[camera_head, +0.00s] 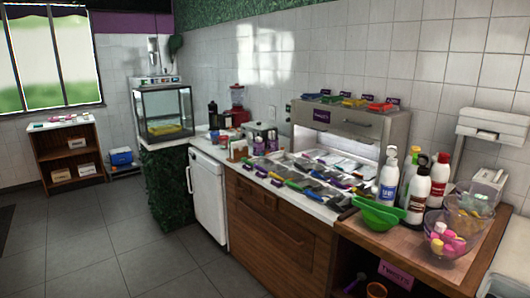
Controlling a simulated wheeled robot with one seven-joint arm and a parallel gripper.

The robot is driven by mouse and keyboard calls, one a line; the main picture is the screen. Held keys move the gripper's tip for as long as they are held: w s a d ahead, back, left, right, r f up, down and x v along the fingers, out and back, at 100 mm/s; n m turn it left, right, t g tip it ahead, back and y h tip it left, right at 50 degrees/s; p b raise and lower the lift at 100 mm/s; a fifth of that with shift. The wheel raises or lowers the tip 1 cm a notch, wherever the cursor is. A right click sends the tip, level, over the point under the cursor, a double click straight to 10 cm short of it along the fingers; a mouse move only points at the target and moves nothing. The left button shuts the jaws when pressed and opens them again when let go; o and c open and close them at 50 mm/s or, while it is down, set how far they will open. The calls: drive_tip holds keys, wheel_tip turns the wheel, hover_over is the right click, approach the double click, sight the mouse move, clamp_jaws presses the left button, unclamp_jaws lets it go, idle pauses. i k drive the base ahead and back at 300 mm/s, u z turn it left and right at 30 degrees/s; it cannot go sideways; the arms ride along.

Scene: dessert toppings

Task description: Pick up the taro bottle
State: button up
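Several white squeeze bottles stand upright in a close group on the wooden counter at the right. One bottle (387,187) at the left of the group has a bluish label. A bottle (417,198) with a dark cap and brown label stands at the front. A bottle (439,180) with a red top stands behind it at the right. Another is partly hidden at the back. The labels are too small to read, so I cannot tell which is the taro bottle. My gripper is not in view.
A green bowl (377,214) sits in front of the bottles. Clear bowls, one holding pink and yellow pieces (446,243), stand to their right. A topping station (325,172) with trays and scoops lies to the left. The grey floor (120,258) at the left is clear.

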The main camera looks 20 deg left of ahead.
sight(390, 174)
drive_tip(key=z, duration=0.15)
drive_tip(key=k, duration=0.3)
drive_tip(key=u, duration=1.3)
drive_tip(key=i, duration=2.25)
drive_tip(key=z, duration=2.05)
drive_tip(key=i, duration=0.7)
drive_tip(key=z, duration=0.1)
